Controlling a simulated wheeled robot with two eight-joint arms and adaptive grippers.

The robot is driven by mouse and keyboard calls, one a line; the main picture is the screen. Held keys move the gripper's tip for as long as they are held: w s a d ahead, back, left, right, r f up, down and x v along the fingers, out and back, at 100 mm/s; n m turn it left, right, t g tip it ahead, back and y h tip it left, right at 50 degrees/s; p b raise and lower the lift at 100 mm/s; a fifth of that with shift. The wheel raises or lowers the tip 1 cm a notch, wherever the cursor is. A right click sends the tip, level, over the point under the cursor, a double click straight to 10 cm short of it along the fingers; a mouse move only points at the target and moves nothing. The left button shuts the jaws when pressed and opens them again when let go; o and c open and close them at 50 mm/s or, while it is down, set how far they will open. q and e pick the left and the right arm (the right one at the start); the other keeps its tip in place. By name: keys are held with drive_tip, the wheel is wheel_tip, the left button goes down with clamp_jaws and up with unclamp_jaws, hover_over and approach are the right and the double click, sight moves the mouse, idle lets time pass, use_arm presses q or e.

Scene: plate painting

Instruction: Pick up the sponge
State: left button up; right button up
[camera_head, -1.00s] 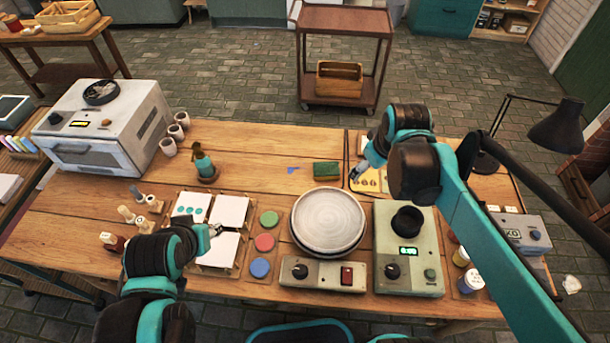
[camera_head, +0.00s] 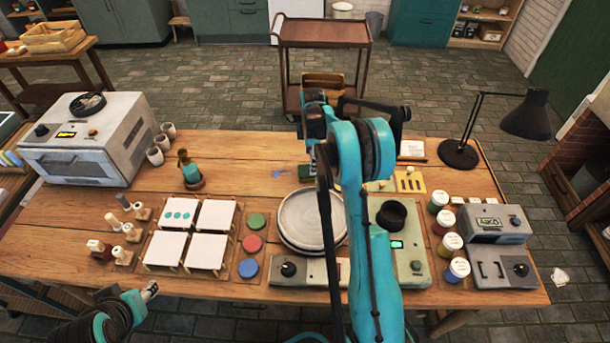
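The green sponge (camera_head: 304,172) lies on the wooden table behind the round plate, partly covered by my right arm. My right arm reaches across the middle of the table, with its wrist above and beside the sponge. The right gripper's fingertips are hidden behind the arm, so I cannot tell whether they touch the sponge. My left gripper (camera_head: 150,290) is low at the left front edge of the table, away from the sponge; its fingers are too small to read.
The pale round plate (camera_head: 298,222) sits in front of the sponge, partly behind my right arm. White tiles (camera_head: 213,215) and paint discs (camera_head: 252,243) lie left of it.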

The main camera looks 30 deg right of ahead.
sight(303, 170)
drive_tip(key=f+b, duration=0.1)
drive_tip(key=f, duration=0.1)
drive_tip(key=f+b, duration=0.1)
drive_tip(key=f, duration=0.3)
drive_tip(key=shift+w+d+f+b, duration=0.2)
drive_tip(key=shift+w+b, duration=0.1)
drive_tip(key=shift+b, duration=0.1)
drive_tip(key=shift+r, duration=0.15)
drive_tip(key=c, duration=0.8)
